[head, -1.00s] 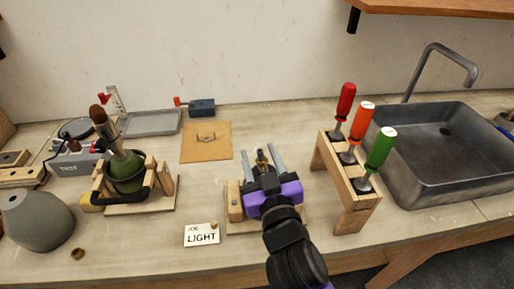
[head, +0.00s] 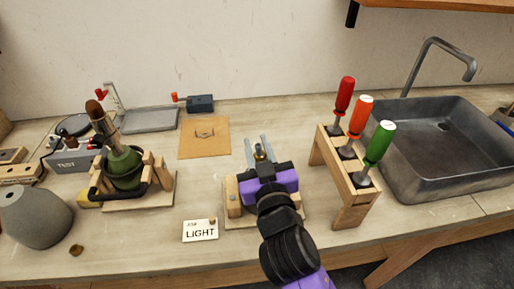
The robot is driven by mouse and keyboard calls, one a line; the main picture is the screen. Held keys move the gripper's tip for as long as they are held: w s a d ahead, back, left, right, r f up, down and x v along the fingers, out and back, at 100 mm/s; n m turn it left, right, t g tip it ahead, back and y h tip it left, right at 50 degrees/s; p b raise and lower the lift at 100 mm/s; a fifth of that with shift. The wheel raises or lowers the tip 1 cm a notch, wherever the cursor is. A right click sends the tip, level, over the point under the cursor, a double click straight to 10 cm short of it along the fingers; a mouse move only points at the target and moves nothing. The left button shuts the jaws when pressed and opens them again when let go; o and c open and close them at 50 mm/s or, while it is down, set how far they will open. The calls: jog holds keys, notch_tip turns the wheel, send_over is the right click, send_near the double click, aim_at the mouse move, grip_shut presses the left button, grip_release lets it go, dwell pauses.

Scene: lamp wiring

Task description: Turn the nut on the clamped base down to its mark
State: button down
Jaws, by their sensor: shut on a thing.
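My gripper (head: 259,148), with a purple body, reaches over the wooden clamp fixture (head: 231,197) in the middle of the bench. Its grey fingers are drawn together on a small brass piece (head: 260,153), which looks like the nut or threaded fitting on the clamped base. The gripper body hides most of the base, and I cannot see the mark or how high the nut sits. A green lamp body (head: 123,168) with a brown-tipped stem stands tilted in a second wooden cradle (head: 154,201) at the left.
A wooden rack (head: 354,186) with red, orange and green-handled drivers stands close right of my gripper. The sink (head: 440,150) lies beyond it. A "LIGHT" card (head: 200,230), a grey shade (head: 35,217) and a tan mat (head: 204,138) lie around. Bench between card and mat is clear.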

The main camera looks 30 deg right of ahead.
aim_at(260, 160)
jog(key=shift+f+m+h+b, duration=0.25)
jog(key=shift+h+b, duration=0.25)
jog(key=shift+b, duration=0.35)
jog(key=shift+d+r+m+h+b, duration=0.1)
jog(key=shift+r+m+h+b, duration=0.15)
jog(key=shift+h+b, duration=0.1)
jog(key=c, duration=1.2)
grip_release()
jog(key=shift+b+v, duration=0.85)
jog(key=shift+v, duration=3.1)
